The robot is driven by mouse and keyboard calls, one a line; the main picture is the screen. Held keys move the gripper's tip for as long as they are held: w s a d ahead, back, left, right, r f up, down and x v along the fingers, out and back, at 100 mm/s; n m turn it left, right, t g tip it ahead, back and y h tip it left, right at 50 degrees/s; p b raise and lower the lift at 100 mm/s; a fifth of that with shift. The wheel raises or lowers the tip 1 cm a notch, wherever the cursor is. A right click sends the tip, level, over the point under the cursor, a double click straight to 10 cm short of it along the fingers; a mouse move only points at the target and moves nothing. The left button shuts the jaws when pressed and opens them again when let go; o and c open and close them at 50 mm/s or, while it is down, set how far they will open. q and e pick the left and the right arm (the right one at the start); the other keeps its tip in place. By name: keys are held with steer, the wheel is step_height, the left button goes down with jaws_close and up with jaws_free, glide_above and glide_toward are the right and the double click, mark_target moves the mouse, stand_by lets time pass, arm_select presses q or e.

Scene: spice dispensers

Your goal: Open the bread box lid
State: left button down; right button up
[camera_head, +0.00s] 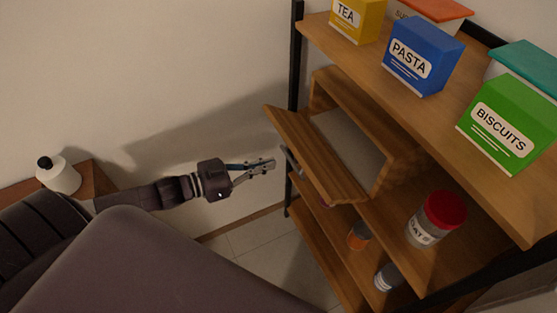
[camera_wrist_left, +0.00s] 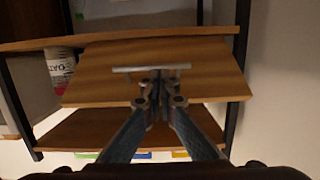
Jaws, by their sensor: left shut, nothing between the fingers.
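The wooden bread box (camera_head: 385,108) sits on the middle shelf of the rack. Its lid (camera_head: 318,160) is swung outward and tilted, and the grey inside of the box shows behind it. A metal bar handle (camera_head: 291,161) is on the lid's outer face. My left gripper (camera_head: 272,163) is shut and empty, just left of the handle. In the left wrist view the fingertips (camera_wrist_left: 160,78) overlap the handle (camera_wrist_left: 140,69) in front of the lid (camera_wrist_left: 200,85); I cannot tell if they touch it. My right gripper is not in view.
A red-capped jar (camera_head: 437,220) stands right of the box, with smaller jars (camera_head: 358,236) on the shelf below. Blue pasta (camera_head: 420,60) and green biscuits (camera_head: 505,130) boxes stand on the top shelf. Free room lies left of the rack.

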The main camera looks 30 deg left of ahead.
arm_select(q)
steer(key=x, duration=0.4)
steer(key=shift+s, duration=0.1)
stand_by(0.3)
steer(key=shift+f+b, duration=0.25)
steer(key=shift+b, duration=0.05)
stand_by(1.2)
